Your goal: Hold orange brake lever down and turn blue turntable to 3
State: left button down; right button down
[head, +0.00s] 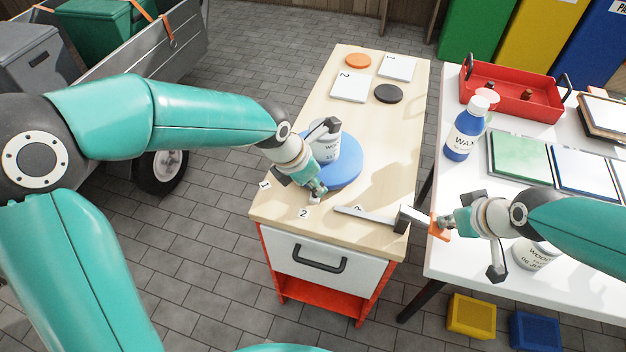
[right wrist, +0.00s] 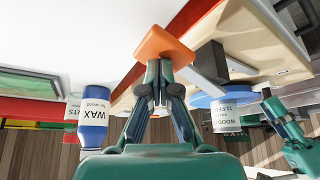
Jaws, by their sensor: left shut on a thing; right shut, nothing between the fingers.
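The blue turntable (head: 347,174) lies on the wooden bench with a white tin (head: 325,143) on it. Number tags 1 (head: 265,184), 2 (head: 303,213) and 3 (head: 358,208) lie along its front, the 3 partly covered by the lever's grey bar. My left gripper (head: 317,192) is shut on a small pale knob (head: 315,199) at the turntable's front edge, near tag 2. The orange brake lever pad (head: 437,228) sticks out past the bench's right edge. My right gripper (head: 446,224) is shut and empty, its tips at the pad; the right wrist view shows this pad (right wrist: 165,44).
Orange and black discs (head: 388,93) and two numbered white cards (head: 350,87) lie at the bench's far end. The white table (head: 455,185) on the right holds a blue wax bottle (head: 463,135), a red tray (head: 512,92) and a tin (head: 530,255) beneath my right arm.

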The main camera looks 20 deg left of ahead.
dwell(0.4)
pick_arm(q)
jog(key=c, duration=0.9)
grip_release()
jog(key=shift+c, duration=0.2)
jog(key=shift+r, duration=0.1)
jog(key=v, duration=1.1)
jog(key=shift+s+r, duration=0.2)
jog(key=shift+r, duration=0.1)
